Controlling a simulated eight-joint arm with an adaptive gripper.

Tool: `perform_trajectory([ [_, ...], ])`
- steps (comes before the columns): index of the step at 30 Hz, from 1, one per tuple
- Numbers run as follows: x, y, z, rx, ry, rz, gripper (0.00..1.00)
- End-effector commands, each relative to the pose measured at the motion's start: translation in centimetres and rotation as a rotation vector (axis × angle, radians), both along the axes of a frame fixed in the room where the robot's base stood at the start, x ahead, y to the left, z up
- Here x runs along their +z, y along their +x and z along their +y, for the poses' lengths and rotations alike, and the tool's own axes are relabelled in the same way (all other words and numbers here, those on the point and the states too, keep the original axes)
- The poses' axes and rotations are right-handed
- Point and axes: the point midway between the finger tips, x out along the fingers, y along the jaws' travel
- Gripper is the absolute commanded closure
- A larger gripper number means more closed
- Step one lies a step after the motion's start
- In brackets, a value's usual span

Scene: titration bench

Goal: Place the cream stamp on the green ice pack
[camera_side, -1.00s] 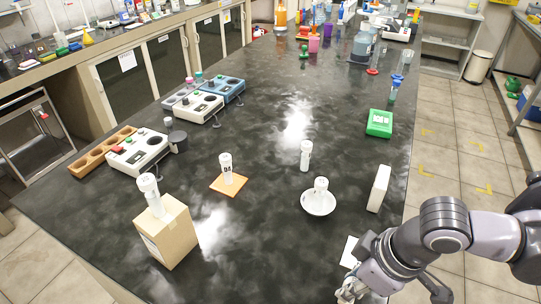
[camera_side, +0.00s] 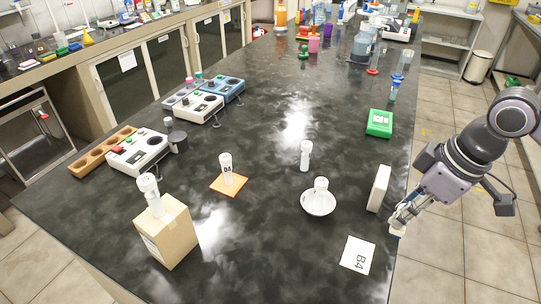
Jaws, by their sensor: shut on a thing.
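My gripper (camera_side: 400,222) is at the right edge of the dark bench, beside the white upright block. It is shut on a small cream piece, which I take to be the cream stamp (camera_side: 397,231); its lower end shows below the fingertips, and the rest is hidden. The green ice pack (camera_side: 379,123) lies on the bench farther back, near the right edge, with a pale label on top. Nothing rests on it. The gripper and the stamp are nearer the camera than the ice pack and apart from it.
The white upright block (camera_side: 379,188) stands between my gripper and the ice pack. A white card marked B4 (camera_side: 357,254) lies in front. A white bowl (camera_side: 318,204) holds a white vial. A blue-topped tube (camera_side: 395,86) stands behind the ice pack.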

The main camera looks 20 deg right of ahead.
Motion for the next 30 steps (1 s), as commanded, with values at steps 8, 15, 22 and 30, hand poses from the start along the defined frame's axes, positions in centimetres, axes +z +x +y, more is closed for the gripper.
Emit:
perform_trajectory([
  [8,3.4,8.3,-2.8,-0.150,0.001,-0.001,1.00],
  [15,5.2,16.2,-7.5,-0.294,0.001,-0.001,1.00],
  [22,5.8,22.9,-14.1,-0.429,0.002,-0.001,1.00],
  [30,5.1,29.0,-24.0,-0.588,0.001,-0.002,1.00],
])
